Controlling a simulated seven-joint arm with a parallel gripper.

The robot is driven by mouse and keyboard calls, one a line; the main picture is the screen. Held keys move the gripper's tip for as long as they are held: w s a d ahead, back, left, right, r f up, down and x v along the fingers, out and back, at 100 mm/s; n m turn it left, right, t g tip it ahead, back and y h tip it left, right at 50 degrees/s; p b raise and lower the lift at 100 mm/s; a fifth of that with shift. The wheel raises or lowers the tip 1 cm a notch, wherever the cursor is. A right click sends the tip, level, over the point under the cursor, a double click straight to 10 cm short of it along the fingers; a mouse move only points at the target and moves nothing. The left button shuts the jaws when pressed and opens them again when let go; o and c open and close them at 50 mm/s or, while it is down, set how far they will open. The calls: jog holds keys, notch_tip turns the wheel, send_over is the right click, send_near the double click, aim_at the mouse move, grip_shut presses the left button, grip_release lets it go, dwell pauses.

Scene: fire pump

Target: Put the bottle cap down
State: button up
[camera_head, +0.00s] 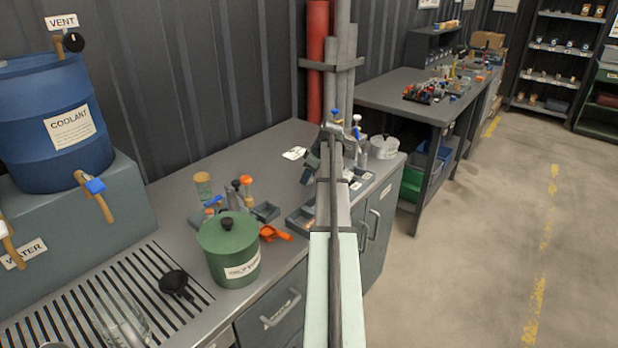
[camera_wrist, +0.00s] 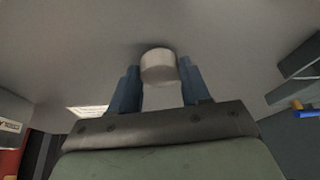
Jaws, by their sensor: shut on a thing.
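The bottle cap (camera_wrist: 158,67), a pale, short, round piece, sits between the two blue fingers of my gripper (camera_wrist: 157,82) in the wrist view. The fingers are shut on it from both sides. It is right over or on the grey worktop (camera_wrist: 225,30); I cannot tell whether it touches.
A green lidded pot (camera_head: 232,262), an orange scoop (camera_head: 273,233) and small grey trays (camera_head: 266,212) stand nearer. A clear-looking container (camera_head: 384,148) stands to the right. Bare worktop lies around the cap.

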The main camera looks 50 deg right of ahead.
jog(key=shift+f, duration=0.4)
jog(key=o, duration=1)
jog(key=shift+f, duration=0.1)
jog(key=v, duration=1.2)
